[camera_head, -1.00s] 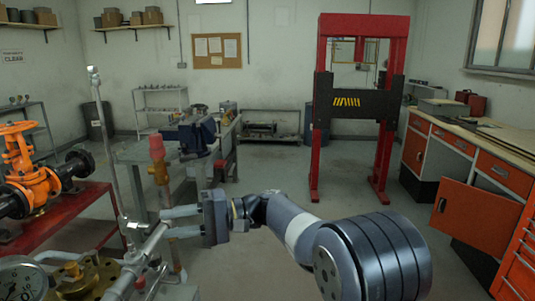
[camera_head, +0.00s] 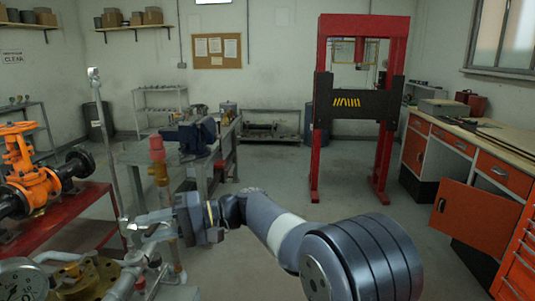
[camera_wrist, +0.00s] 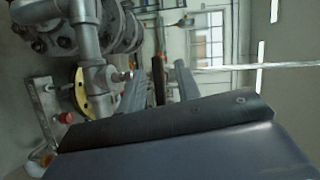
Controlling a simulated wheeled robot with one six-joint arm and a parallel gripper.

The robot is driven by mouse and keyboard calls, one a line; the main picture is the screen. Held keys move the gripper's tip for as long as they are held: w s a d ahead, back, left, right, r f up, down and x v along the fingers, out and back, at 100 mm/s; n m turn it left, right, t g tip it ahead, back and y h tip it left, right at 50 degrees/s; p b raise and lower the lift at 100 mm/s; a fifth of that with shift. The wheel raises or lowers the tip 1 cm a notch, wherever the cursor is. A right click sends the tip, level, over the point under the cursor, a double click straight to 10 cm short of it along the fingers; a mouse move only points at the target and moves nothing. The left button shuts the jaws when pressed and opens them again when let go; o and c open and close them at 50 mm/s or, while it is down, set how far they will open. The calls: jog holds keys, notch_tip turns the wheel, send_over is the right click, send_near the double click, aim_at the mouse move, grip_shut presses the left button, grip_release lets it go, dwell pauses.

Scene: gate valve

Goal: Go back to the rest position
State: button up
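My gripper (camera_head: 153,227) is at the lower left of the head view, at the end of my outstretched arm. Its two fingers point left, with their tips close to the foot of an upright silver lever (camera_head: 105,145) and the grey pipework (camera_head: 132,272). Contact cannot be made out. In the wrist view my gripper (camera_wrist: 160,85) has its fingers spread apart, with a dark thing seen between them that I cannot identify. Grey pipe fittings (camera_wrist: 95,45) lie left of the fingers, and the silver lever (camera_wrist: 225,67) runs off to the right.
An orange gate valve (camera_head: 22,170) sits on a red stand (camera_head: 85,220) at left. A pressure gauge (camera_head: 22,280) is at the lower left corner. A workbench with a vise (camera_head: 195,135), a red press (camera_head: 323,100) and orange cabinets (camera_head: 470,215) stand farther off. The middle floor is clear.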

jog(key=n, duration=0.2)
jog(key=n+t+h+b, duration=0.1)
jog(key=n, duration=0.1)
jog(key=shift+n+t+h, duration=0.3)
jog(key=shift+n, duration=0.1)
